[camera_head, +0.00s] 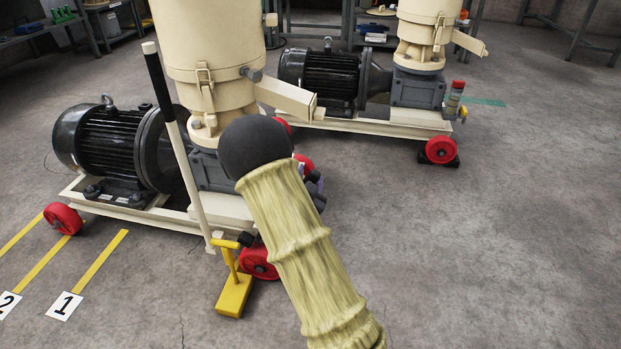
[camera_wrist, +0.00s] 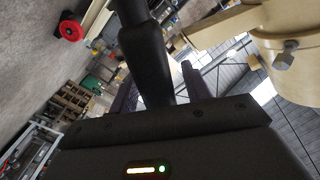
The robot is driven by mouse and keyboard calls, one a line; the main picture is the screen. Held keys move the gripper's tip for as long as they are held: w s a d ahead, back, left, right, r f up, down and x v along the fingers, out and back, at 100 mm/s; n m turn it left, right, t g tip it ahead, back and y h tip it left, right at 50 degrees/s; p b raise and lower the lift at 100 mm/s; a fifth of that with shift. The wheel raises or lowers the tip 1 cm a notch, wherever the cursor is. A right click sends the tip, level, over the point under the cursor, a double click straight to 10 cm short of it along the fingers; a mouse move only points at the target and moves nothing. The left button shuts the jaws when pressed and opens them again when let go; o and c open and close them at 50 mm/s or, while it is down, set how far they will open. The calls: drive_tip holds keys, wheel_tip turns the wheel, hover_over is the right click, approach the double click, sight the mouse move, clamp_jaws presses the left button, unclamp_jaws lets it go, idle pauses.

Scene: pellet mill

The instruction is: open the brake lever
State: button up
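A tall pale lever (camera_head: 190,175) with a black grip (camera_head: 160,85) stands tilted at the front of the near mill; I cannot be sure it is the brake lever. A yellow pedal-like part (camera_head: 235,292) sits at its foot beside a red wheel. In the head view my arm hides most of my gripper; small dark parts beside the mill may be its fingers. In the wrist view my gripper (camera_wrist: 157,88) has its fingers apart. A dark rod-like grip (camera_wrist: 145,50) runs between them, with a gap on the right side. Contact is not visible.
The near mill (camera_head: 210,60) stands left of my arm, with its black motor (camera_head: 105,140) behind the lever. A second mill (camera_head: 415,70) stands at the back right. Open concrete floor lies right of my arm. Numbered yellow floor lines (camera_head: 95,262) are at lower left.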

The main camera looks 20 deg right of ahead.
drive_tip(key=shift+s, duration=0.1)
drive_tip(key=p+v, duration=0.9)
drive_tip(key=v, duration=0.8)
drive_tip(key=shift+a+p, duration=0.2)
drive_tip(key=shift+p, duration=0.1)
